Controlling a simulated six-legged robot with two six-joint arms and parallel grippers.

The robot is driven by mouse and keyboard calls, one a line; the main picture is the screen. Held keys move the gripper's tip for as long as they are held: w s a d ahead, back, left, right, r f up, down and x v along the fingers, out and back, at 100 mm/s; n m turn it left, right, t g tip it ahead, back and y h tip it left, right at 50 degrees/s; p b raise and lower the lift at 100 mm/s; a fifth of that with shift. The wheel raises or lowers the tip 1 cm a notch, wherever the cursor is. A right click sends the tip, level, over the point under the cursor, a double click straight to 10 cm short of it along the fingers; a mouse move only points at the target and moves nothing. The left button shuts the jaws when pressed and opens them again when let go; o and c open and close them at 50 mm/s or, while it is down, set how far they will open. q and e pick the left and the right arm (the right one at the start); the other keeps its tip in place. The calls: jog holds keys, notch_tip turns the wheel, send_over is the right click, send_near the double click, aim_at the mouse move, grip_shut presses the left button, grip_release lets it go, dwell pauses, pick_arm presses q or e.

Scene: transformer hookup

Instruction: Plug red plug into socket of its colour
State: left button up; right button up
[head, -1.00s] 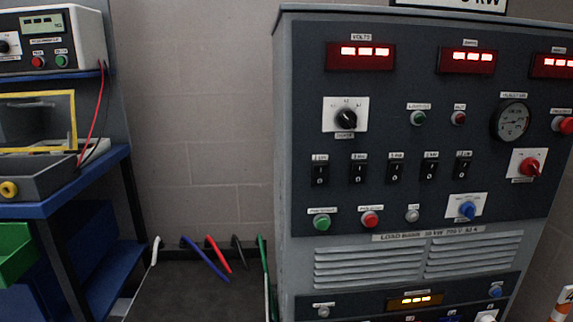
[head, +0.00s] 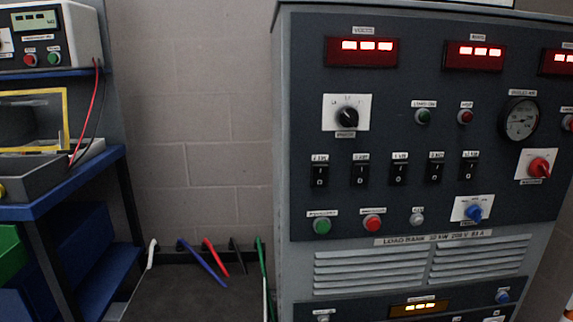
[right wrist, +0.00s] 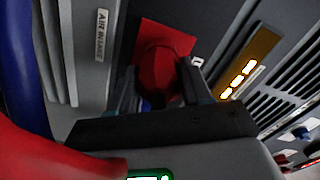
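In the right wrist view my right gripper (right wrist: 160,80) has its two dark fingers on either side of a rounded red plug (right wrist: 158,68), apparently gripping it. Directly beyond the plug is a square red socket plate (right wrist: 178,36) on the grey cabinet face. The plug overlaps the plate; I cannot tell whether it is seated in it. A thick red cable (right wrist: 50,155) crosses the lower left, close to the camera. Neither gripper shows in the head view, and my left gripper is in no view.
The load bank cabinet (head: 400,200) fills the right. White, blue (head: 204,263), red (head: 215,257), black and green cables stand by the wall. A blue-shelved bench (head: 75,185) stands at left. In the right wrist view, a blue cable (right wrist: 25,70) runs at left near an AIR INTAKE label (right wrist: 102,33).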

jog(key=m, duration=0.3)
jog(key=m+b, duration=0.1)
jog(key=shift+w+a+r, duration=0.1)
jog(key=shift+w+r, duration=0.15)
jog(key=shift+w, duration=0.05)
jog(key=m, duration=0.2)
jog(key=shift+m, duration=0.4)
grip_shut()
